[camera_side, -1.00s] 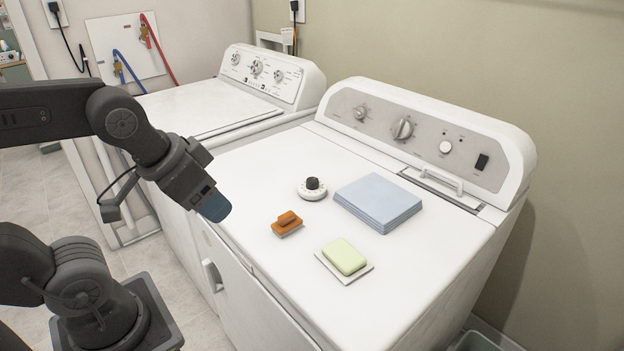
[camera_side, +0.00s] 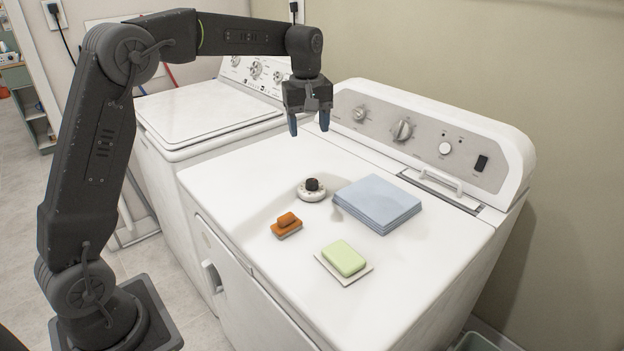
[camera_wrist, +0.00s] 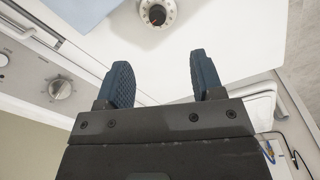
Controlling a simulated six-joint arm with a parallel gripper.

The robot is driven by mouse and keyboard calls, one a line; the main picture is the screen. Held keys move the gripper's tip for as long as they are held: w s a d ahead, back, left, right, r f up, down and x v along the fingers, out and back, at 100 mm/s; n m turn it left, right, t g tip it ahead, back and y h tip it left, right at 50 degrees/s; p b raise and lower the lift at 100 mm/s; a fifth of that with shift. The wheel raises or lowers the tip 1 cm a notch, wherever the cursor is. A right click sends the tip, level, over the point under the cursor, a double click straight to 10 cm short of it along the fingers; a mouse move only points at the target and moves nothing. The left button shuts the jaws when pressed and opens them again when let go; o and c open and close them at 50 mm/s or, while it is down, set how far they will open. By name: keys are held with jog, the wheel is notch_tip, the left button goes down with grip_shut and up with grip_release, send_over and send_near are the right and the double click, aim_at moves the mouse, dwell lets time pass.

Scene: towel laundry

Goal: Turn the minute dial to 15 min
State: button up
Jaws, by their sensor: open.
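The minute dial (camera_side: 312,190) is a small round white timer with a black knob, lying on the white dryer top. It also shows in the wrist view (camera_wrist: 157,14), at the top edge and partly cut off; its marks are too small to read. My gripper (camera_side: 309,130) points down, open and empty, above the dryer top and behind the dial. In the wrist view my gripper's two blue fingers (camera_wrist: 160,85) stand apart with nothing between them. The dial lies beyond the fingertips, not touched.
A folded blue towel (camera_side: 378,203) lies right of the dial. An orange brush-like block (camera_side: 286,226) and a green soap bar on a pale tray (camera_side: 344,258) lie in front. The dryer's control panel (camera_side: 420,135) rises behind. A second machine (camera_side: 205,108) stands at left.

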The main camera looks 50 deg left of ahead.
aim_at(312, 181)
jog(key=shift+n+g, duration=0.3)
jog(key=shift+n, duration=0.4)
jog(key=f, duration=0.5)
jog(key=w+a+f, duration=0.1)
jog(key=f, duration=0.5)
jog(key=w+f, duration=0.1)
jog(key=f, duration=0.4)
jog(key=shift+w+a+f, duration=0.15)
jog(key=shift+w+a, duration=0.1)
jog(key=shift+a, duration=0.05)
jog(key=shift+c, duration=0.2)
jog(key=c, duration=0.9)
